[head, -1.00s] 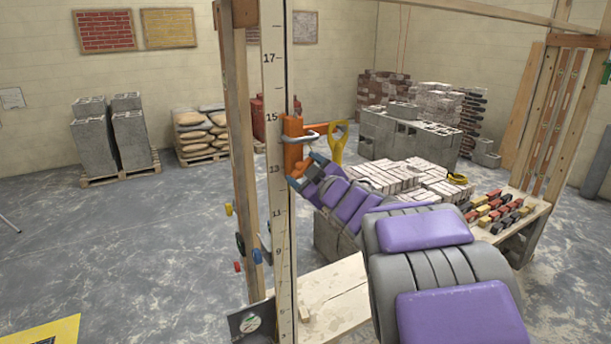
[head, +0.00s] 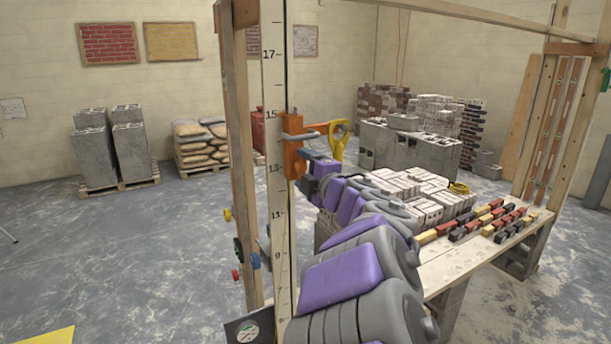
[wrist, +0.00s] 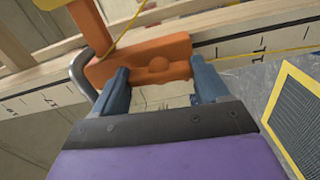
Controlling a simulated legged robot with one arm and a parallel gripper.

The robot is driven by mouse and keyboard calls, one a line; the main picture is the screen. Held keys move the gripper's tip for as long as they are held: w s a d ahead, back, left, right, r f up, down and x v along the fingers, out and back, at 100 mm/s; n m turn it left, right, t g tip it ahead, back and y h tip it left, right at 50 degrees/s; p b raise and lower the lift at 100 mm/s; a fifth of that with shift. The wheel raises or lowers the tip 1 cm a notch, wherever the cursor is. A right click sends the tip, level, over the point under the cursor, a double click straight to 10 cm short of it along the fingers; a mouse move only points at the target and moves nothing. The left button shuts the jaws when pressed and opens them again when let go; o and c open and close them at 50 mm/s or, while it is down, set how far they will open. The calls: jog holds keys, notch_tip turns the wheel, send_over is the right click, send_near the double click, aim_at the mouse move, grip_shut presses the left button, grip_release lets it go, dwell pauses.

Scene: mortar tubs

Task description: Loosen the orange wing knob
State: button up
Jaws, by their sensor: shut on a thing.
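The orange wing knob (wrist: 157,66), with a rounded boss in its middle, shows in the wrist view on an orange holder (head: 292,145) on the marked pole (head: 273,190). My gripper (wrist: 161,80) has its two blue-grey fingers at either side of the boss, shut on the knob. In the head view my gripper (head: 305,167) reaches the holder from the right and partly hides it; the knob is not clear there. A bent grey metal bar (wrist: 84,75) passes left of the knob in the wrist view.
A yellow handle (head: 339,137) stands just right of the holder. A thin yellow line (wrist: 270,55) runs near the knob. Coloured knobs (head: 237,250) sit low by the wooden post. A bench (head: 470,260) with bricks stands right. The floor at left is open.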

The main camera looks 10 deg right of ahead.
jog(key=shift+n, duration=0.6)
jog(key=o, duration=1.1)
jog(key=shift+a, duration=0.1)
jog(key=shift+c, duration=0.2)
jog(key=shift+s, duration=0.1)
jog(key=v, duration=1.1)
jog(key=shift+s, duration=0.3)
